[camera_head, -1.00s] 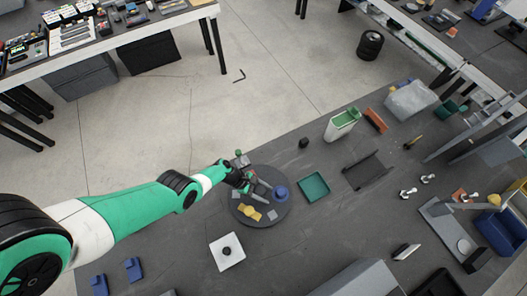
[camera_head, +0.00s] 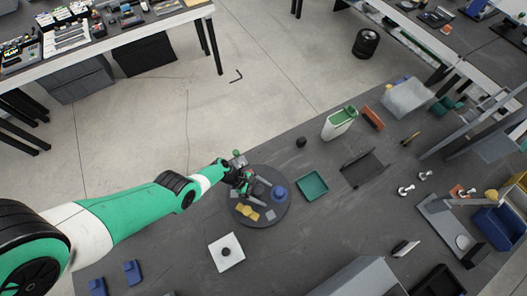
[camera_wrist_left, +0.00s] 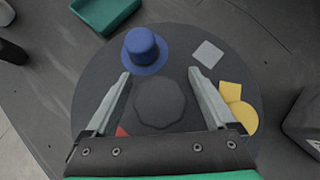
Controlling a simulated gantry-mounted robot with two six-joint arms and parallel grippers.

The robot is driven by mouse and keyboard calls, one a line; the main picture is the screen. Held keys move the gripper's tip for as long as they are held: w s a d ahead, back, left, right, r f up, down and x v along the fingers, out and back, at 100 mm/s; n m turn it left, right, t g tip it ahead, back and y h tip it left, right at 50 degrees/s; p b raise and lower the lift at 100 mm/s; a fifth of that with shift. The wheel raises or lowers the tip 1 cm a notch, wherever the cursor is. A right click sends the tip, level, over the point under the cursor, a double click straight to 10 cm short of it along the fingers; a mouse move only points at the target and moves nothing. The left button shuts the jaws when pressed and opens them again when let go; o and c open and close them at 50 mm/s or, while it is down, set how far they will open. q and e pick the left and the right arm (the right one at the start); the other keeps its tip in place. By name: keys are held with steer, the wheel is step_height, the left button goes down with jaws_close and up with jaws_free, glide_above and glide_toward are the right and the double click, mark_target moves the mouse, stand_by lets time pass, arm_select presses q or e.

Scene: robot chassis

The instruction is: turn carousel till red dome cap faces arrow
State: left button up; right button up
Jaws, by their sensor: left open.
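The round dark carousel (camera_head: 283,211) lies on the bench, and the left wrist view shows its disc (camera_wrist_left: 92,60) with a dark faceted hub (camera_wrist_left: 160,103). A blue hat-shaped cap (camera_head: 280,194) stands near its rim, clear in the left wrist view (camera_wrist_left: 145,50). Yellow pieces (camera_wrist_left: 235,107) and a grey square (camera_wrist_left: 208,53) also sit on it. A red bit (camera_wrist_left: 122,131) shows beside the left finger, mostly hidden by my gripper. My left gripper (camera_wrist_left: 160,85) is open over the disc, its fingers either side of the hub. I cannot make out an arrow.
A teal tray (camera_head: 312,186) lies just right of the carousel. A white tile with a black knob (camera_head: 226,262) lies below it. A dark block (camera_wrist_left: 302,123) with white marking is at the wrist view's right edge. Bare bench lies at lower centre.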

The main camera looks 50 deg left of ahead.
mark_target(258, 190)
arm_select(q)
steer(key=p+v, duration=0.5)
steer(key=v, duration=0.1)
steer(key=shift+r, duration=0.35)
steer(key=shift+s+a+r, duration=0.25)
steer(key=shift+s+a, duration=0.1)
steer(key=shift+a, duration=0.05)
steer(key=shift+f, duration=0.1)
